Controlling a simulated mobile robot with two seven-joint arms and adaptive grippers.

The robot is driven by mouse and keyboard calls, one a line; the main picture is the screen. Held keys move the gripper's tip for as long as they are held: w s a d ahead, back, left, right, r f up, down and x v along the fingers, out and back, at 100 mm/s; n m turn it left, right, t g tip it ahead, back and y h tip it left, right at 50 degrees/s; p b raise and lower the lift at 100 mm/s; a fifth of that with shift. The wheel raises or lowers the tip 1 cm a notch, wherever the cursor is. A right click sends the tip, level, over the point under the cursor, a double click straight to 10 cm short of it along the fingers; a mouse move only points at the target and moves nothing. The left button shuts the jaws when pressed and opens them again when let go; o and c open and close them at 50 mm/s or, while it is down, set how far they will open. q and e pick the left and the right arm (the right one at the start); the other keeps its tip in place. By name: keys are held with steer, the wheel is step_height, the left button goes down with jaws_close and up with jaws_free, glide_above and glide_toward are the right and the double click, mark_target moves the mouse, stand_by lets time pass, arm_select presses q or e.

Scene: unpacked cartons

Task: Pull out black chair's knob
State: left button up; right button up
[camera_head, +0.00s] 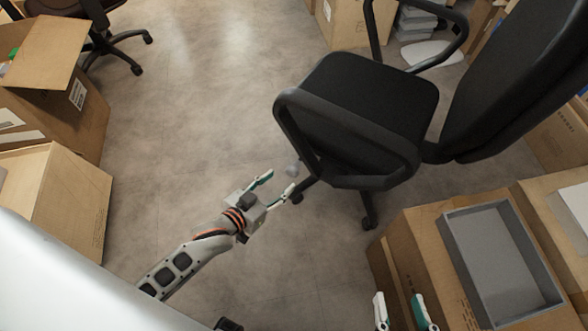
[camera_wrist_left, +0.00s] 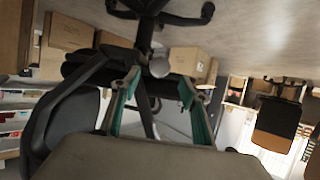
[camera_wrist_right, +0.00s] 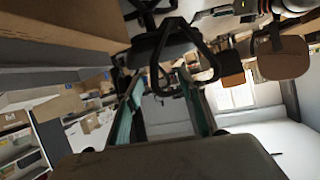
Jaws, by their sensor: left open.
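The black chair (camera_head: 365,95) stands right of centre in the head view, with its backrest to the right. Its small grey knob (camera_head: 294,170) sticks out under the near left side of the seat. My left gripper (camera_head: 281,180) is open just in front of the knob, fingers pointing at it. In the left wrist view the round knob (camera_wrist_left: 159,68) shows between and beyond the spread fingertips (camera_wrist_left: 160,80). I cannot tell whether they touch it. My right gripper (camera_head: 399,297) is open and empty at the bottom right, near a carton. The chair also shows in the right wrist view (camera_wrist_right: 165,48).
A carton (camera_head: 405,245) with a grey tray (camera_head: 462,214) stands at the lower right, beside my right gripper. Open cartons (camera_head: 60,110) line the left. The floor (camera_head: 190,110) between is clear.

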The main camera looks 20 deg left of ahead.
mark_target(290, 173)
arm_select(q)
steer(key=shift+w+d+f, duration=0.1)
steer(key=shift+w, duration=0.35)
steer(key=b+x, duration=0.2)
steer(key=x, duration=0.3)
steer(key=shift+w+d+f, duration=0.1)
steer(key=shift+w+f, duration=0.05)
steer(key=shift+f, duration=0.05)
steer(key=shift+w+d, duration=0.1)
steer(key=shift+w, duration=0.5)
arm_select(e)
steer(key=shift+s+a+f+m+y, duration=0.2)
steer(key=shift+a+m, duration=0.25)
steer(key=shift+a, duration=0.15)
steer(key=shift+s+a+f+m+y, duration=0.15)
steer(key=shift+s+a+m, duration=0.1)
steer(key=shift+a+m, duration=0.3)
steer(key=shift+s+a+f+m+y, duration=0.1)
steer(key=shift+s+a+m+y, duration=0.1)
steer(key=shift+a+m, duration=0.3)
steer(key=shift+a, duration=0.1)
